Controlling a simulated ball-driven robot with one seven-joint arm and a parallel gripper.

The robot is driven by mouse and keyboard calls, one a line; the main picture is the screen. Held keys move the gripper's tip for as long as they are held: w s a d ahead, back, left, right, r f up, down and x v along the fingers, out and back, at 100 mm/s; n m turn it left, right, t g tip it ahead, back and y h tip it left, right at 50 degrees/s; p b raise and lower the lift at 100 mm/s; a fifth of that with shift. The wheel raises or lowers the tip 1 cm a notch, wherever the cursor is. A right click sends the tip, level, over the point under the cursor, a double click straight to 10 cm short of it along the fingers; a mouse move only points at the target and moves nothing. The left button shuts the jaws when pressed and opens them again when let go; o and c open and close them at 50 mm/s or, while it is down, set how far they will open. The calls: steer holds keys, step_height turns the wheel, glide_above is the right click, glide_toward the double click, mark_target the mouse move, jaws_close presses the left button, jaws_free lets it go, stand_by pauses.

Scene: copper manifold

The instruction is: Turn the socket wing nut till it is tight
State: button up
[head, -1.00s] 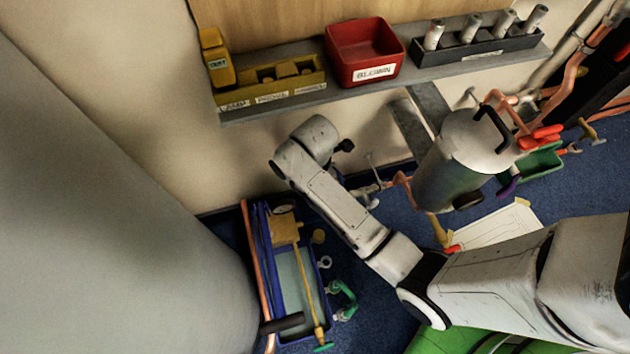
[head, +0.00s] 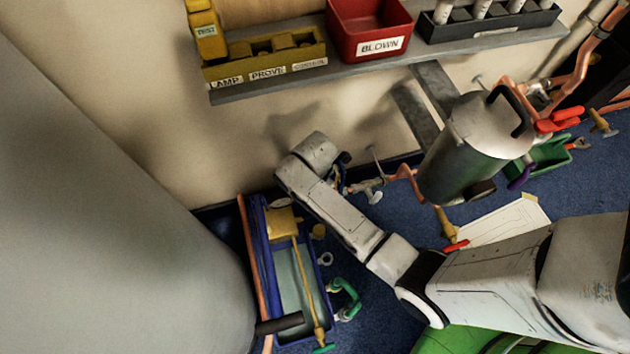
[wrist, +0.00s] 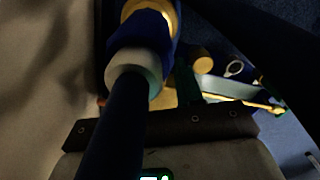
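In the head view my gripper (head: 344,168) is at the end of my arm, small, dark and partly hidden by the pale wrist. It is close to a metal fitting (head: 370,188) with a thin stem and cross handle, on copper pipe left of the steel cylinder. I cannot tell whether they touch. The socket wing nut cannot be picked out for certain. In the dark wrist view a dark bar runs up to a pale collar (wrist: 135,78), with a blue section and a yellow ring beyond. The fingertips are not clear, so open or shut cannot be told.
The steel cylinder (head: 470,140) stands right of my gripper, below a grey wall shelf (head: 385,70) with a red bin (head: 368,28) and yellow holder (head: 262,62). A blue tray (head: 262,262) with fittings lies lower left.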

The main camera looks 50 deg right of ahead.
steer(key=shift+c, duration=0.3)
jaws_close()
stand_by(1.0)
